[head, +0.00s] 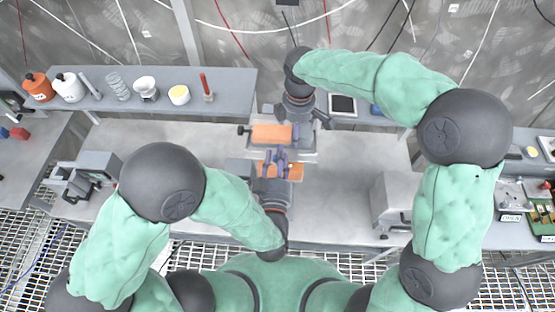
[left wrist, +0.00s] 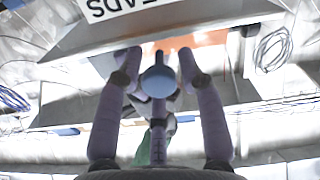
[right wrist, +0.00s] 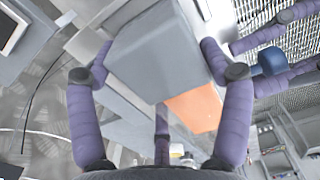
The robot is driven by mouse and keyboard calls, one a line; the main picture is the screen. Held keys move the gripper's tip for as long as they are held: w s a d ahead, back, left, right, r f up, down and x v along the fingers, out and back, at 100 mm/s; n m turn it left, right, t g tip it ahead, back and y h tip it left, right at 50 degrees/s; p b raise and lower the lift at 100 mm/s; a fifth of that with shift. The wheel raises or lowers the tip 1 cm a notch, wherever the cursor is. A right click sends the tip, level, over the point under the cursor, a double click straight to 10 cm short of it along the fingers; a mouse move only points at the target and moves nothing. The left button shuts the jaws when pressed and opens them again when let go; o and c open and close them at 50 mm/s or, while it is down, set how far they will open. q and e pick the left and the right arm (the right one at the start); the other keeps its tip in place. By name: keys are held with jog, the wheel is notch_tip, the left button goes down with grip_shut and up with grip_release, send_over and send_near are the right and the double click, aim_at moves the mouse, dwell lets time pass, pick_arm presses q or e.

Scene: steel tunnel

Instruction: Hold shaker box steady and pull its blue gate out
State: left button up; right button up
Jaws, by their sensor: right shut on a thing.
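The shaker box is grey in the right wrist view (right wrist: 160,50), with an orange panel (right wrist: 195,108) on it. My right gripper (right wrist: 155,68) is shut on the box, one finger along each side. The blue gate's rounded end shows in the left wrist view (left wrist: 158,82) and in the right wrist view (right wrist: 270,62). My left gripper (left wrist: 160,58) is open, its two fingers on either side of the blue end with visible gaps. In the head view the left gripper (head: 275,156) is just in front of an orange block (head: 270,133). The gate's inner part is hidden.
A grey bench (head: 345,195) has free room to the right. A back shelf (head: 225,85) holds a red-orange jar (head: 38,87), a white jar (head: 68,87), and other small items. Grey machines stand at left (head: 88,175) and right (head: 392,203).

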jog(key=shift+f, duration=0.1)
pick_arm(q)
jog(key=s, duration=1.2)
dwell(0.4)
dwell(0.5)
pick_arm(e)
jog(key=o, duration=1.2)
